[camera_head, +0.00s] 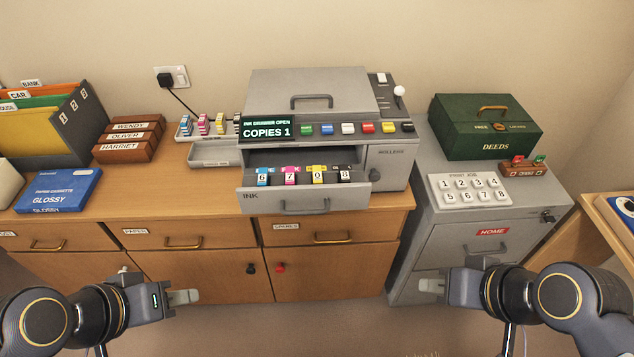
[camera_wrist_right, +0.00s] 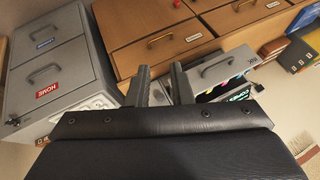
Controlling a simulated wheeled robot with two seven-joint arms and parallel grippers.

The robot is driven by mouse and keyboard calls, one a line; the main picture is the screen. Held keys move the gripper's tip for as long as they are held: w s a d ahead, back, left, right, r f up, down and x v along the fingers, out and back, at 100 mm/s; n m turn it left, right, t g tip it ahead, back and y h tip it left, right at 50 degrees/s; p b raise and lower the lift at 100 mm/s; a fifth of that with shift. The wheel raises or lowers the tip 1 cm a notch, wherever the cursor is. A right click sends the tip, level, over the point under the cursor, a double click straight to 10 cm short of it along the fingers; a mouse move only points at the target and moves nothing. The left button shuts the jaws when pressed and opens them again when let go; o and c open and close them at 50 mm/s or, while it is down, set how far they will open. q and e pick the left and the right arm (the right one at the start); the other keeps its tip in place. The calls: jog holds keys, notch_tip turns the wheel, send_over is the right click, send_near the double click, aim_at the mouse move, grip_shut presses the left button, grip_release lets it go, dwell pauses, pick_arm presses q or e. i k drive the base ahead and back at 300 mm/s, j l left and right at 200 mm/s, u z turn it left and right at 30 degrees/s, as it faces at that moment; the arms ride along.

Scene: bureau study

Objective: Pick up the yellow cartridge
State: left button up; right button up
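A yellow cartridge (camera_head: 318,175) stands in the open ink drawer (camera_head: 304,205) of the grey copier, between a magenta cartridge (camera_head: 291,175) and a black one (camera_head: 345,174). A blue cartridge (camera_head: 263,176) is at the drawer's left. Another yellow cartridge (camera_head: 220,123) stands in the small grey tray left of the copier. My left gripper (camera_head: 190,297) is empty, low in front of the cabinet; its finger gap is hidden. My right gripper (camera_head: 428,285) is low in front of the grey filing cabinet. In the right wrist view it (camera_wrist_right: 161,78) is open and empty.
The copier (camera_head: 390,155) has coloured buttons and a screen reading "INK DRAWER OPEN, COPIES 1". A green deeds box (camera_head: 470,140) and a number keypad (camera_head: 468,190) stand to its right. A blue paper box (camera_head: 60,190) lies at left. The desk between box and drawer is clear.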

aim_at(317, 176)
jog(key=i+j, duration=0.25)
jog(key=i+j+z, duration=0.1)
jog(key=i+j, duration=0.15)
jog(key=j, duration=0.2)
jog(key=i+j, duration=0.2)
jog(key=j, duration=0.2)
jog(key=z, duration=0.05)
